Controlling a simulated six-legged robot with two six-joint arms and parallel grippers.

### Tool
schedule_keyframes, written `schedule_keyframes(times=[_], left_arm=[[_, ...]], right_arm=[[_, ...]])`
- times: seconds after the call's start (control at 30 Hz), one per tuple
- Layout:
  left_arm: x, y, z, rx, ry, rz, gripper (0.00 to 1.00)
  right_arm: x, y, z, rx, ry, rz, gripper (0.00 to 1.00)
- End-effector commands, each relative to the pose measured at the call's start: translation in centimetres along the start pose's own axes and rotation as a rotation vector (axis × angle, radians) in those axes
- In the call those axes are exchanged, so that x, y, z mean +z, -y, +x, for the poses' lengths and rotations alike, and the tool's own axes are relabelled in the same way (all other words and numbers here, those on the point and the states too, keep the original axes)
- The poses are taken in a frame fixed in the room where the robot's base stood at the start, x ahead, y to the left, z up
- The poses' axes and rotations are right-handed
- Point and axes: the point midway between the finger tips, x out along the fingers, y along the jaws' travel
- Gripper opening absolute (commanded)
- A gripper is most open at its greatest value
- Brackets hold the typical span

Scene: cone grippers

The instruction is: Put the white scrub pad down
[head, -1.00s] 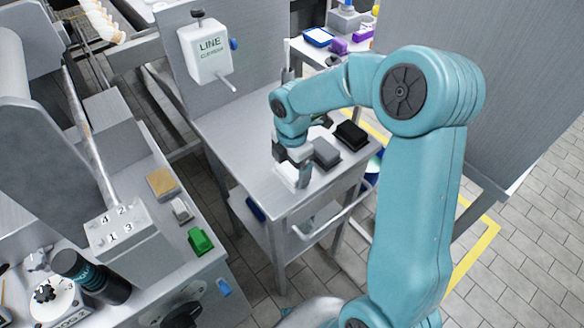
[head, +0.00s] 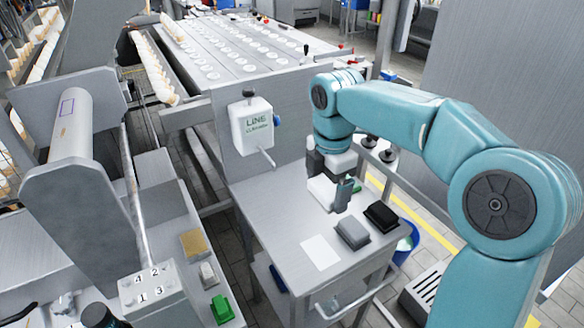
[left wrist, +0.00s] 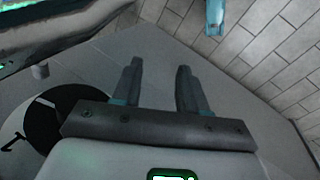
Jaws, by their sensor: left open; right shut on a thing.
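My right gripper (head: 334,194) is shut on the white scrub pad (head: 321,191), which shows as a white block partly hidden by the fingers. The gripper is at the rear part of the grey cart top (head: 275,215), behind the grey pad; I cannot tell whether the pad touches the surface. A flat white square (head: 320,253) lies bare on the cart top near its front. The grey pad (head: 353,233) and the black pad (head: 381,217) sit to its right. My left gripper (left wrist: 158,78) shows only in the left wrist view, open and empty.
A white "LINE" dispenser (head: 252,126) hangs on the panel behind the cart. A blue bin (head: 407,240) is right of the cart.

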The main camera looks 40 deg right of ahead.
Motion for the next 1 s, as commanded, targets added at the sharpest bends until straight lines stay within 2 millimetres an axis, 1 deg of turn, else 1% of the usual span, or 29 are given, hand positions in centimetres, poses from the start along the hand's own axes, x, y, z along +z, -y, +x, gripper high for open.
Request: schedule_keyframes(times=[0.17, 0.27, 0.37, 0.47, 0.5, 0.53, 0.7, 0.77, 0.87, 0.9, 1.0], left_arm=[[0.0, 0.0, -0.1, 0.000, 0.000, 0.000, 0.43], [0.0, -0.1, -0.2, 0.000, 0.000, 0.000, 0.43], [0.0, -0.1, -0.3, 0.000, 0.000, 0.000, 0.43], [0.0, -0.2, -0.5, 0.000, 0.000, 0.000, 0.43], [0.0, -0.2, -0.6, 0.000, 0.000, 0.000, 0.43], [0.0, -0.2, -0.6, 0.000, 0.000, 0.000, 0.43], [0.0, -0.3, -0.7, 0.000, 0.000, 0.000, 0.43], [0.0, -0.3, -0.8, 0.000, 0.000, 0.000, 0.43], [0.0, -0.3, -0.8, 0.000, 0.000, 0.000, 0.43], [0.0, -0.3, -0.8, 0.000, 0.000, 0.000, 0.43], [0.0, -0.3, -0.8, 0.000, 0.000, 0.000, 0.43]], right_arm=[[-0.2, -0.1, -0.5, 0.001, 0.000, -0.005, 0.60], [-1.5, -0.5, -0.2, -0.002, -0.001, -0.040, 0.60], [-4.0, -1.2, 1.1, -0.005, -0.001, -0.107, 0.60], [-7.3, -2.2, 3.0, -0.006, -0.001, -0.154, 0.60], [-8.6, -2.6, 3.9, -0.006, 0.000, -0.125, 0.60], [-9.5, -2.9, 4.5, -0.005, 0.000, -0.091, 0.60], [-13.0, -4.0, 7.0, -0.003, 0.001, 0.164, 0.60], [-14.1, -4.3, 7.9, -0.002, 0.001, 0.279, 0.60], [-15.7, -4.8, 9.1, -0.002, 0.001, 0.504, 0.60], [-16.1, -5.0, 9.6, -0.002, 0.001, 0.606, 0.60], [-16.7, -5.7, 10.3, 0.000, -0.001, 0.861, 0.60]])
